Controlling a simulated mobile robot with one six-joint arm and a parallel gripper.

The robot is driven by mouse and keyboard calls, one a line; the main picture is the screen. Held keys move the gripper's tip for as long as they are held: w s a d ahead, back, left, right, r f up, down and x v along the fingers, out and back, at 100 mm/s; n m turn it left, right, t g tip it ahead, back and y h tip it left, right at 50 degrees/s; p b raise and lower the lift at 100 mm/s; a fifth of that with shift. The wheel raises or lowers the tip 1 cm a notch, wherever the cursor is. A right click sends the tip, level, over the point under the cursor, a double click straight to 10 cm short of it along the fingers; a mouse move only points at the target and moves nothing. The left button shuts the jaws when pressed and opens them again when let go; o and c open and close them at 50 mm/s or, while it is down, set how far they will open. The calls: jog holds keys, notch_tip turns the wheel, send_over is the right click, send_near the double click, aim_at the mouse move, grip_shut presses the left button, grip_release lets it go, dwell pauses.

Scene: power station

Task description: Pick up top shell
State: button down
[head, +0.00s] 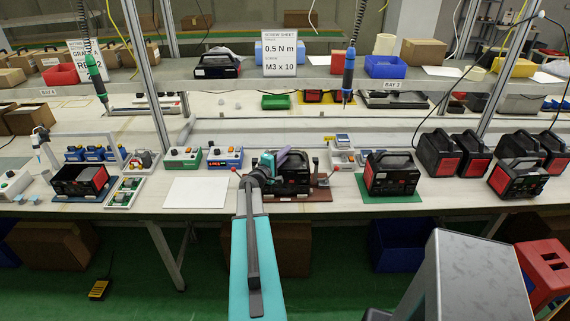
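Several black-and-red housings with carry handles stand on the bench. Two of them, possibly top shells (438,153), stand side by side at the right; I cannot tell which piece is the top shell. A black-and-red unit (292,176) sits on a brown fixture in the middle, partly hidden by my arm. Another unit (391,174) stands upright on a green mat to its right. My teal arm reaches forward to the bench, its wrist bent over the middle unit. My gripper's fingers cannot be made out there, nor whether they are open or touching anything.
A white sheet (196,192) lies flat left of my arm. An open black-and-red housing (81,181) and small parts stand at the left. Two hanging screwdrivers (348,72) and (96,76) and metal posts cross the space above. A grey shelf with bins runs behind.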

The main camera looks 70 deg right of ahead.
jog(key=shift+r, duration=0.2)
dwell(0.4)
jog(key=shift+r+b, duration=0.55)
jog(key=shift+r, duration=0.25)
notch_tip(320, 180, up, 5)
jog(key=shift+a+r+b, duration=0.1)
jog(key=shift+a+b, duration=0.05)
jog(key=shift+b, duration=0.9)
jog(key=b+v, duration=0.5)
jog(key=v, duration=1.2)
jog(key=shift+a, duration=0.35)
jog(key=shift+w, duration=0.15)
